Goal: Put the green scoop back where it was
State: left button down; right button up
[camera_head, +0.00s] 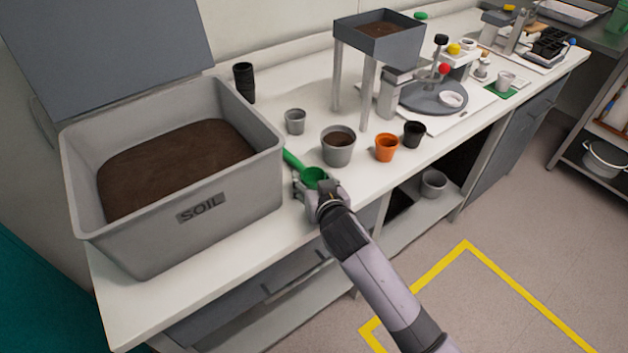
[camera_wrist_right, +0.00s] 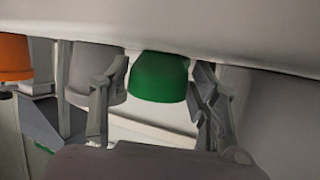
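The green scoop (camera_head: 313,176) lies at the front of the white bench, its handle pointing back and left beside the grey soil bin (camera_head: 190,222). My right gripper (camera_head: 318,190) is low at the bench's front edge, at the scoop's bowl, and partly covers it. In the right wrist view, which looks upside down, the green bowl (camera_wrist_right: 160,78) sits between the two spread fingers of my right gripper (camera_wrist_right: 162,92). Narrow gaps seem to show on both sides, so the fingers look open around it. The handle is hidden there. My left gripper is out of view.
A soil-filled grey pot (camera_head: 338,146), an orange pot (camera_head: 386,148) and a black pot (camera_head: 413,134) stand right of the scoop. A small grey pot (camera_head: 295,121) and stacked black pots (camera_head: 244,82) stand behind. A raised grey hopper (camera_head: 380,38) stands farther back.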

jog(key=shift+o, duration=1.1)
